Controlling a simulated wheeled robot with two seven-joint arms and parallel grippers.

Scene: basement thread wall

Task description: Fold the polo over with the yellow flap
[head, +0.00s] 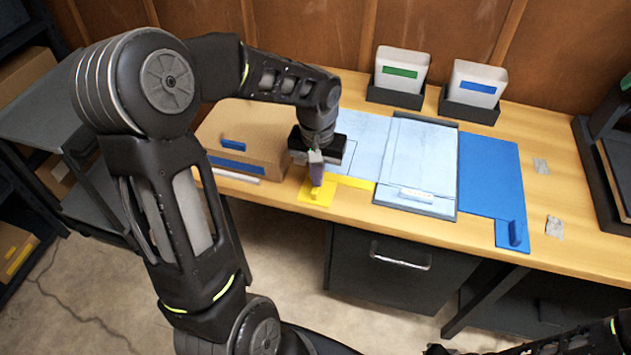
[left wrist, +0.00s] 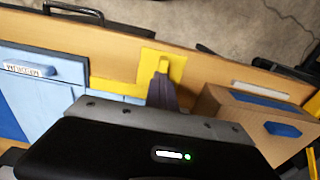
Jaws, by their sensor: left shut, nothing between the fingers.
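The light blue polo (head: 362,130) lies spread on the folding board, its left part over the yellow flap (head: 350,182) and its middle on the grey-edged centre panel (head: 457,205). The yellow flap's handle tab (head: 318,194) sticks out at the front left. My left gripper (head: 317,181) points down, shut and empty, with its fingertips at the tab. In the left wrist view the fingers (left wrist: 161,72) overlap the raised yellow grip (left wrist: 167,62); whether they touch it I cannot tell. My right arm shows only at the bottom right edge; its gripper is not clear.
A blue flap (head: 490,172) lies flat at the right. A cardboard box (head: 245,125) stands close left of my left gripper. Two bins with white packs, green-labelled (head: 401,72) and blue-labelled (head: 475,86), stand at the back. Grey scraps (head: 554,228) lie on the right.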

